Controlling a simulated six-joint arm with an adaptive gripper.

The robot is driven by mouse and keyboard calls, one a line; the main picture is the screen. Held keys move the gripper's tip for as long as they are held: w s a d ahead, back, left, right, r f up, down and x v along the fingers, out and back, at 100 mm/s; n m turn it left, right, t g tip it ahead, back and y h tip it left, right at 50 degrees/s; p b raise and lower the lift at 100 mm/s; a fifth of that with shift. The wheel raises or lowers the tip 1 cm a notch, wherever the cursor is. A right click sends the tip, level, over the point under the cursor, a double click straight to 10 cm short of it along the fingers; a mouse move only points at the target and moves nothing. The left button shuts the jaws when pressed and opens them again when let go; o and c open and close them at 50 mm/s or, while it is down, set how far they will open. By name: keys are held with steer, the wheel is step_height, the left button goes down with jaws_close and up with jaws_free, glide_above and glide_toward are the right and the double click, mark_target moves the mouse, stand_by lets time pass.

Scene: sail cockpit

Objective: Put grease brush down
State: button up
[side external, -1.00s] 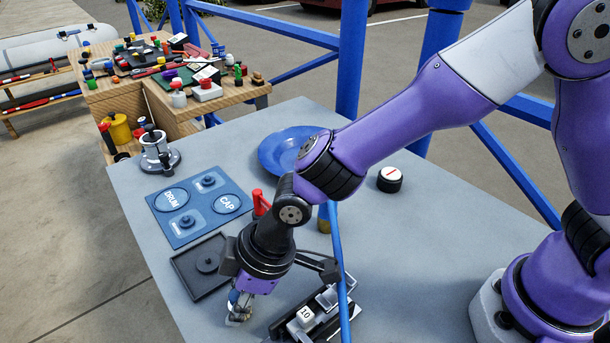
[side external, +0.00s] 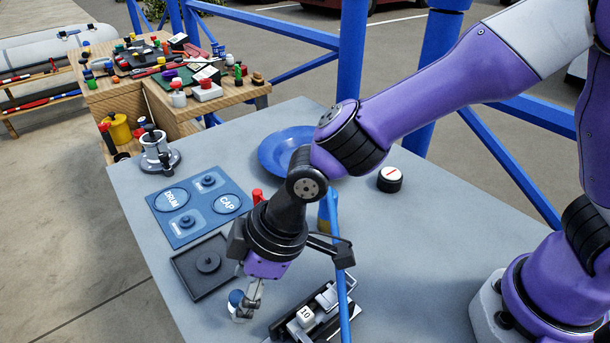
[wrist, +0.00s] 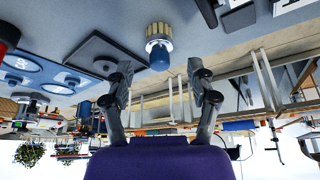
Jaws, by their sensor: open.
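The grease brush (side external: 236,298) stands on the grey table in the side view, its blue end up, in front of the black tray (side external: 181,263). In the inverted wrist view the brush (wrist: 159,57) shows a blue handle and tan bristles pointing toward the table. My gripper (side external: 247,308) is just beside and above it in the side view, partly overlapping it. In the wrist view my gripper (wrist: 160,70) has its two fingers spread wide, with the brush beyond and between the tips and nothing gripped.
A black fixture with a white block marked 10 (side external: 305,316) lies close on the right. A blue DRUM and CAP board (side external: 186,226), a blue plate (side external: 275,160), a black-and-white button (side external: 390,179) and a metal stand (side external: 157,153) lie farther back. A blue rail crosses in front.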

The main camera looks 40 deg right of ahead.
steer(key=d+r+m+t, duration=0.1)
steer(key=d+r+m, duration=0.2)
steer(key=d+r, duration=0.8)
steer(key=s+d+r+m+t+h, duration=0.1)
steer(key=s+d+m+h, duration=0.1)
steer(key=d, duration=0.6)
steer(key=s+d+r+m+t+h, duration=0.1)
steer(key=s+d+m+h, duration=0.1)
steer(key=s+d+m, duration=0.3)
steer(key=d+m, duration=0.1)
steer(key=d, duration=0.2)
steer(key=shift+d, duration=0.15)
